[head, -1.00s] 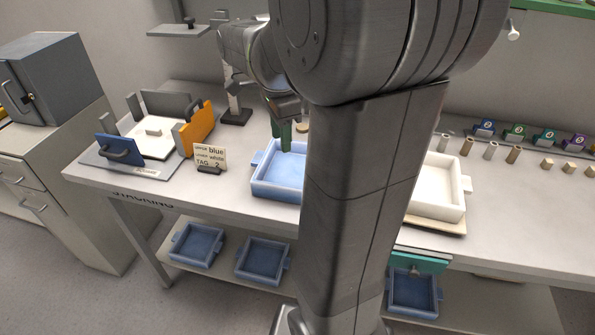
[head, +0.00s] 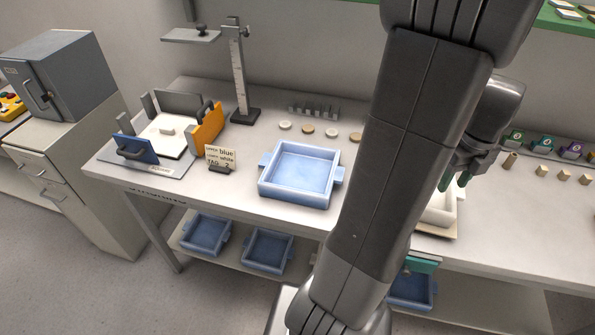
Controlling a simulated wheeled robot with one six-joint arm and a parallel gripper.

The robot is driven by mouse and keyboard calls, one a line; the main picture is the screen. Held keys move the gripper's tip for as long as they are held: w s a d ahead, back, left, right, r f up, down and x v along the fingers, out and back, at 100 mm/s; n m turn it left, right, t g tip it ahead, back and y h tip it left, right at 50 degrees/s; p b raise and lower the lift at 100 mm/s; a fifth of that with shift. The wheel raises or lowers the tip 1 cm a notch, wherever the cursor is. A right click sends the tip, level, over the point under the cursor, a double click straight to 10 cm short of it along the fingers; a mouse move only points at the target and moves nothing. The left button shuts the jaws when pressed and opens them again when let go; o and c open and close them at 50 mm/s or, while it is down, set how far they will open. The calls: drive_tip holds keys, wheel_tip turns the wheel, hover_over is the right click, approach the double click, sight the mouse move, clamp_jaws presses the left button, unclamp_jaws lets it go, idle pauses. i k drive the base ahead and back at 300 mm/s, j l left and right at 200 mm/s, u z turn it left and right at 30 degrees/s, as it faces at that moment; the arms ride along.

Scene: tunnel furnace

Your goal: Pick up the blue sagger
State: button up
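A blue sagger (head: 298,201), a square open tray with side lugs, sits upright and looks empty on the table, left of my arm. My gripper (head: 455,182) is to the right of it, above the white sagger (head: 438,219). Its two green fingertips look apart with nothing between them, though my arm links partly cover the gripper. More blue saggers sit on the lower shelf: one at the left (head: 206,253), one beside it (head: 270,268) and one at the right (head: 412,303), partly hidden by my arm.
A card (head: 219,157) reading blue, white and tag 2 stands left of the blue sagger. A fixture with blue and orange plates (head: 208,127) is farther left. A height gauge (head: 238,75) and small discs (head: 307,129) are behind. Small blocks (head: 555,174) lie at right.

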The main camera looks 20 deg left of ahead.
sight(305, 174)
drive_tip(key=l+u, duration=0.1)
drive_tip(key=u, duration=0.35)
drive_tip(key=l+u, duration=0.1)
drive_tip(key=u, duration=0.35)
drive_tip(key=l+u, duration=0.1)
drive_tip(key=u, duration=0.35)
drive_tip(key=l+u, duration=0.1)
drive_tip(key=u, duration=0.3)
drive_tip(key=l+u, duration=0.1)
drive_tip(key=u, duration=0.35)
drive_tip(key=k+j, duration=0.05)
